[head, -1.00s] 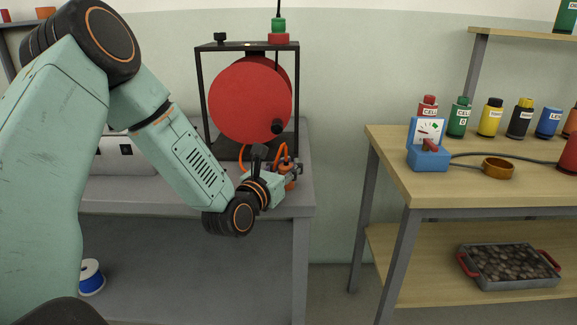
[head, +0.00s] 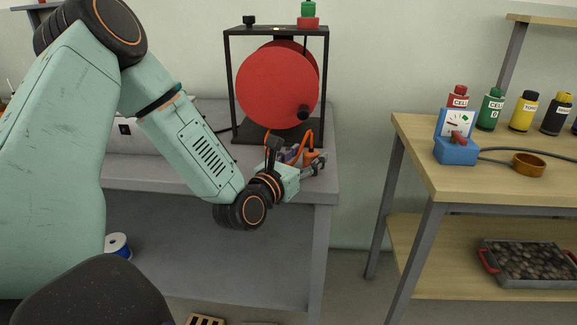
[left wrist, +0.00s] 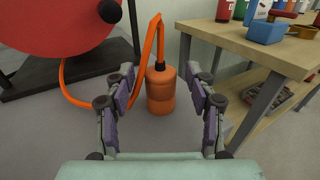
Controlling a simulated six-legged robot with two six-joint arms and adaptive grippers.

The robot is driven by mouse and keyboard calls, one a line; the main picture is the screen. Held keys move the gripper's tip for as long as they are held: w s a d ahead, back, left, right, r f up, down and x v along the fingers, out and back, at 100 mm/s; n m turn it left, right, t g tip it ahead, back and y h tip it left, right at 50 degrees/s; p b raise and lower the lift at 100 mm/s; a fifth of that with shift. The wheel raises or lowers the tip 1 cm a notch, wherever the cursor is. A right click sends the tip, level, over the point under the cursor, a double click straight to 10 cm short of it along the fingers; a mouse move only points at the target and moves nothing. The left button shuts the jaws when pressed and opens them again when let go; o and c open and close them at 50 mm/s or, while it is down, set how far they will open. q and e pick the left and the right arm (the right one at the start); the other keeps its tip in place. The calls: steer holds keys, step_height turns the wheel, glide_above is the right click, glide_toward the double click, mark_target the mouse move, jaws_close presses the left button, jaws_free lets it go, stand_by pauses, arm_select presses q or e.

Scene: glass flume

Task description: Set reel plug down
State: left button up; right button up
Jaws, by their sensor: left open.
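The orange reel plug (left wrist: 160,92) stands upright on the grey bench (left wrist: 45,125), as far as the left wrist view shows. An orange cable (left wrist: 156,40) loops from its top back toward the red reel (left wrist: 58,30). My left gripper (left wrist: 160,78) is open, with one finger on each side of the plug and a visible gap on both sides. In the head view the plug (head: 312,156) shows at the bench's front right, partly hidden by my left gripper (head: 305,162). My right gripper is not in view.
The red reel (head: 275,90) sits in a black frame (head: 232,95) close behind the plug. A wooden table (head: 480,165) with a blue meter (head: 455,148), an orange ring (head: 529,163) and several bottles stands to the right, across a gap.

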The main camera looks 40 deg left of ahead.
arm_select(q)
steer(key=s+p, duration=0.3)
steer(key=s, duration=0.5)
steer(key=shift+s+d, duration=0.15)
steer(key=shift+d, duration=0.1)
